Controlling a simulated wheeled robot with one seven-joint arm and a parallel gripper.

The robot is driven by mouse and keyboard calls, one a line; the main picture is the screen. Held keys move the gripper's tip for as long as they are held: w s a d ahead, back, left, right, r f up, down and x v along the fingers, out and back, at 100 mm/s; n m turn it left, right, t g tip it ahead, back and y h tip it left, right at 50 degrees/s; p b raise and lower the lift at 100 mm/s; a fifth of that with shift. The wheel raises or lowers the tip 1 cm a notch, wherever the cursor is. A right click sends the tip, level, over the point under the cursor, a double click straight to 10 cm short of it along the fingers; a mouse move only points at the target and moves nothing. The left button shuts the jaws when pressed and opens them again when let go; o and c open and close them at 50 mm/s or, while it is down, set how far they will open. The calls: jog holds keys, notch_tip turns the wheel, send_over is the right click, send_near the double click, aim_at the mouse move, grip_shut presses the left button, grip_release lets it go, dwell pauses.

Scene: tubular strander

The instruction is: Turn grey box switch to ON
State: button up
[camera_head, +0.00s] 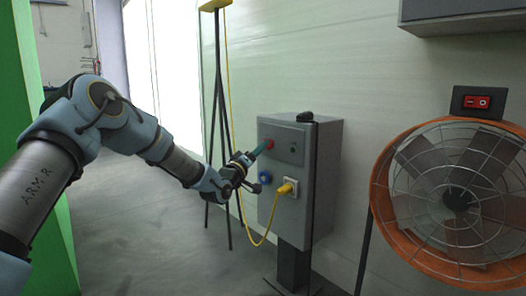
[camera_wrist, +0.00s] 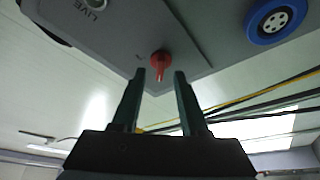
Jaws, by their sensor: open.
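The grey box (camera_head: 297,215) stands on a dark post in front of the wall. Its red switch knob (camera_head: 270,144) is on the upper left of its front panel. In the wrist view the red knob (camera_wrist: 161,62) shows just beyond my fingertips, roughly between them. My gripper (camera_head: 262,149) is at the panel, beside the knob in the head view. The two fingers of my gripper (camera_wrist: 158,74) are apart with nothing held. I cannot tell if they touch the knob. The word LIVE is on the panel; no ON mark is readable.
A blue socket (camera_head: 264,177) and a yellow plug (camera_head: 286,188) with its cable sit lower on the box, near my wrist. A small dark object (camera_head: 305,116) is on top. At right are an orange fan (camera_head: 378,190) and a red rocker switch (camera_head: 477,102).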

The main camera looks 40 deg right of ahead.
jog(key=shift+x, duration=0.95)
grip_shut()
